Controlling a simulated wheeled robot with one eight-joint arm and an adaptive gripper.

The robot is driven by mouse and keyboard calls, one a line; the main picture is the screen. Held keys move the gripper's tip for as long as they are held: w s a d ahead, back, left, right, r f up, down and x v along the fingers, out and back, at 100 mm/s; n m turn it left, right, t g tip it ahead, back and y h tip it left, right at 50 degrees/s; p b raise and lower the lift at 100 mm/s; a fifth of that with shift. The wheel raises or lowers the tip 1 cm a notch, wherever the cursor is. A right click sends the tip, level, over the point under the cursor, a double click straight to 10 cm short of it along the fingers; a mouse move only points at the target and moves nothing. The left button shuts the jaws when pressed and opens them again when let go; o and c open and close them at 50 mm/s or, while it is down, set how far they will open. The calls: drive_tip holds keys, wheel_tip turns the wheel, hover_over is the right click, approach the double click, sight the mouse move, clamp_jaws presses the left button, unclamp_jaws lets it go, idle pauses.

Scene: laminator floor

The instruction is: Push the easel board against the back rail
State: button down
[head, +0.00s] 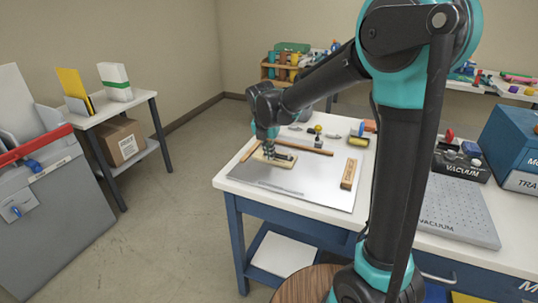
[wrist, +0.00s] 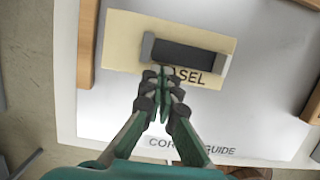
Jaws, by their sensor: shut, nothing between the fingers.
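A side rail (wrist: 87,42) stands left of the board, apart from it. A wooden block (head: 348,174) lies on the sheet to the right. Several small items lie behind the back rail. A vacuum plate (head: 455,213) is at the table's right. The sheet's front is clear.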

drive_tip(key=w+d, duration=0.1)
drive_tip(key=w, duration=0.3)
drive_tip(key=w+d, duration=0.1)
drive_tip(key=w, duration=0.2)
drive_tip(key=shift+d, duration=0.3)
